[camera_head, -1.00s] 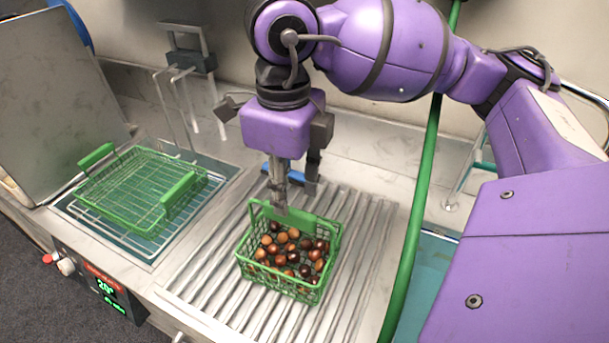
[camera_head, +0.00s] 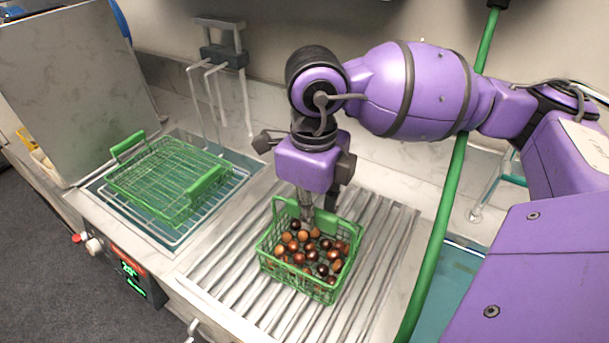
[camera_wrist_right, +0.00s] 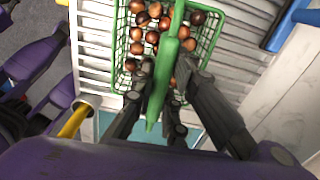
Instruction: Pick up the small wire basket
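The small wire basket (camera_head: 272,262) is green and holds several brown chestnuts. It stands upright on a ribbed metal drainboard in the head view. It also shows at the top of the right wrist view (camera_wrist_right: 213,45), with its green handle (camera_wrist_right: 160,92) running toward me. My right gripper (camera_head: 312,208) points down at the basket's far side. In the right wrist view its two fingers (camera_wrist_right: 167,72) stand on either side of the handle, with a small gap, so it looks open around it. My left gripper is not in view.
A wider green wire basket (camera_head: 150,180) lies on a rack over a basin at the left. A metal lid (camera_head: 75,85) stands behind it. A green hose (camera_head: 440,220) hangs right of the small basket. The ribbed drainboard (camera_head: 235,268) is otherwise clear.

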